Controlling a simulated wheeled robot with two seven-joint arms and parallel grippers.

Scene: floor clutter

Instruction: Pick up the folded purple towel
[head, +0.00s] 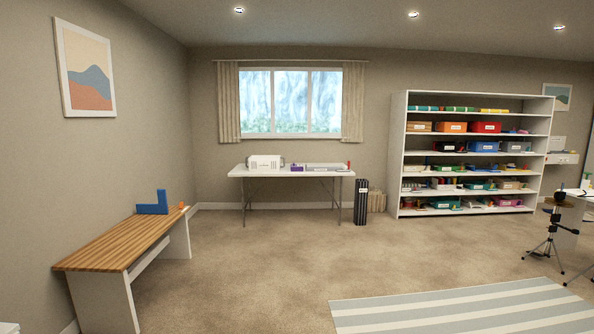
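I cannot make out a folded purple towel for certain in the head view. A small purple item (297,168) lies on the white folding table (262,174) under the window, but it is too small to tell what it is. Neither of my grippers shows in the head view.
A wooden-topped bench (120,244) along the left wall holds a blue L-shaped object (153,204). A tall white shelf (397,155) with boxes stands at the back right. A black tripod (552,238) stands at right. A striped rug (460,310) lies in front; the middle carpet is clear.

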